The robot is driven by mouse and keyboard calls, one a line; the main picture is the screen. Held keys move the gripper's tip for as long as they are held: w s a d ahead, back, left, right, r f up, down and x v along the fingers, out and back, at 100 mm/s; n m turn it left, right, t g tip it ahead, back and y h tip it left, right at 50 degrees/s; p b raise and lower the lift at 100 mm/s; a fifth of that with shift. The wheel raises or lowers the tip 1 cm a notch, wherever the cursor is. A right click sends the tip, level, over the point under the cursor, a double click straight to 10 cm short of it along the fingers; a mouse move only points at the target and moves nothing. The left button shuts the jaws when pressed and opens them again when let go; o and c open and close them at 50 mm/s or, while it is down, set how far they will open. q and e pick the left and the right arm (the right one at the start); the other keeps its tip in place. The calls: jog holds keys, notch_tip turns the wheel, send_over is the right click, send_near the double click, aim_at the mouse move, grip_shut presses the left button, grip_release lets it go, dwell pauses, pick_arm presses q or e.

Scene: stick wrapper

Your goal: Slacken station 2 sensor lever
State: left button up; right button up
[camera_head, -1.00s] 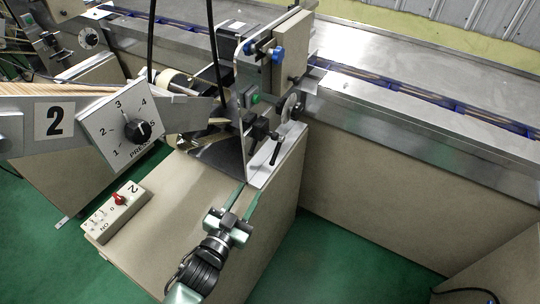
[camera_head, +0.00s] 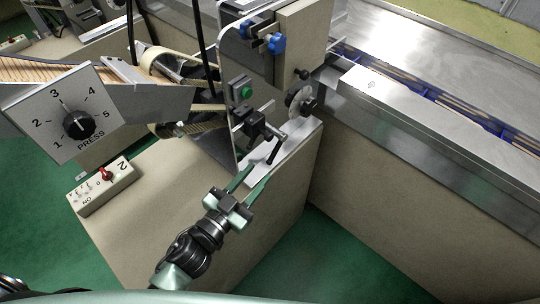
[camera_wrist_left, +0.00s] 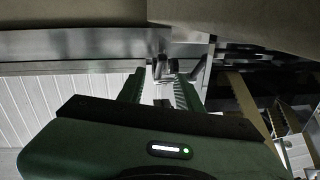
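The sensor lever (camera_head: 273,151) is a small black handle, tilted, below a black clamp (camera_head: 254,124) on the metal bracket of station 2. My left gripper (camera_head: 260,174) comes up from below in the head view. Its two green fingers are apart, with their tips close to the lever's lower end. I cannot tell whether they touch it. In the left wrist view the fingers (camera_wrist_left: 160,85) are open, with a metallic fitting (camera_wrist_left: 162,68) visible beyond the gap; the lever is hard to make out there. My right gripper is not in view.
A PRESS dial (camera_head: 78,123) and a box marked 2 with a red switch (camera_head: 103,185) lie to the left. The conveyor (camera_head: 420,125) runs along the right. The cabinet top's front is mostly clear.

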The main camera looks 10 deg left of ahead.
aim_at(271, 158)
pick_arm(q)
jog(key=x, duration=0.6)
jog(key=shift+w+p, duration=0.1)
jog(key=shift+p, duration=0.25)
grip_shut()
dwell(1.1)
